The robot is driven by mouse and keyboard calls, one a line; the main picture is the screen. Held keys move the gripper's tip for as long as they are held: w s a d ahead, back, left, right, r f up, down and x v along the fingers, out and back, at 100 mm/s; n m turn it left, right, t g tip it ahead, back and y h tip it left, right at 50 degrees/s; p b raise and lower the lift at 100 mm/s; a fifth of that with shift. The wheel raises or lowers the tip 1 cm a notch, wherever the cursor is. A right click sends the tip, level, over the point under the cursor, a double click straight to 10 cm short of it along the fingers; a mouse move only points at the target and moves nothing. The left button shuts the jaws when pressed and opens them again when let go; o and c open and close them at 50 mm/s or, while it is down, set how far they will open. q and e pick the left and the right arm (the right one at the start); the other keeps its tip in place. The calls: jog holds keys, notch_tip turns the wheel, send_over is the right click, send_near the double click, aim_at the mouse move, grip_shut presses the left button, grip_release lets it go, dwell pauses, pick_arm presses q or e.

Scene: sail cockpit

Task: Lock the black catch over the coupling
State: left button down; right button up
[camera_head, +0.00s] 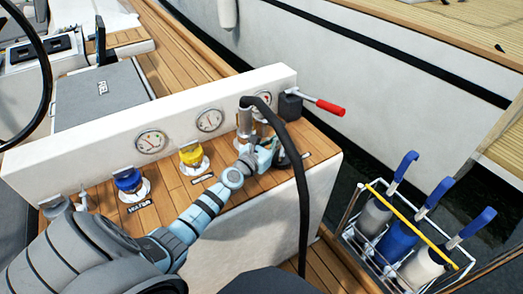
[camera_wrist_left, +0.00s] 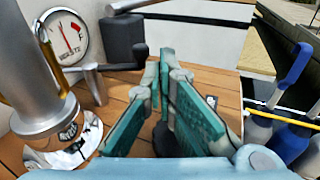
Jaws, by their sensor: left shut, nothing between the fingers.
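The coupling is a silver cylinder (camera_head: 244,122) standing on a round metal deck fitting, with a black hose (camera_head: 295,150) arching from its top. In the left wrist view the coupling (camera_wrist_left: 35,85) fills the left side. A black lever (camera_wrist_left: 124,74), which looks like the catch, sticks out sideways beside it on a silver arm. My left gripper (camera_head: 273,153) is just right of the coupling. Its teal fingers (camera_wrist_left: 168,62) are shut and empty, close to the right of the black lever; I cannot tell whether they touch it. In the head view the gripper hides the catch. My right gripper is out of view.
Blue (camera_head: 128,181) and yellow (camera_head: 192,156) deck fittings stand left of the coupling. Gauges line the white panel (camera_head: 180,112) behind. A red-handled lever (camera_head: 325,106) is at the panel's right end. A wire rack (camera_head: 352,236) with blue-handled items hangs to the right.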

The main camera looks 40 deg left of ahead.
pick_arm(q)
jog(key=s, duration=0.2)
jog(key=s+d+p, duration=0.1)
jog(key=s, duration=0.2)
jog(key=s+d+p, duration=0.1)
jog(key=s, duration=0.2)
jog(key=shift+s+d+r, duration=0.2)
jog(key=shift+s+r, duration=0.05)
jog(key=shift+r, duration=0.15)
jog(key=shift+s, duration=0.5)
jog(key=shift+d, duration=0.1)
jog(key=shift+w, duration=0.1)
jog(key=a+f+b, duration=0.1)
jog(key=b, duration=0.1)
jog(key=a+f+m+b, duration=0.1)
jog(key=a, duration=0.1)
jog(key=s+a+m+h+b, duration=0.1)
jog(key=a+b, duration=0.1)
jog(key=shift+s+f+b, duration=0.1)
jog(key=shift+f+b, duration=0.2)
jog(key=shift+f, duration=0.1)
jog(key=shift+a+r+h+b, duration=0.3)
jog(key=shift+a+r+b, duration=0.15)
jog(key=shift+a+b, duration=0.05)
jog(key=shift+r+n, duration=0.4)
jog(key=shift+r, duration=0.45)
jog(key=shift+p, duration=0.3)
jog(key=shift+r, duration=0.1)
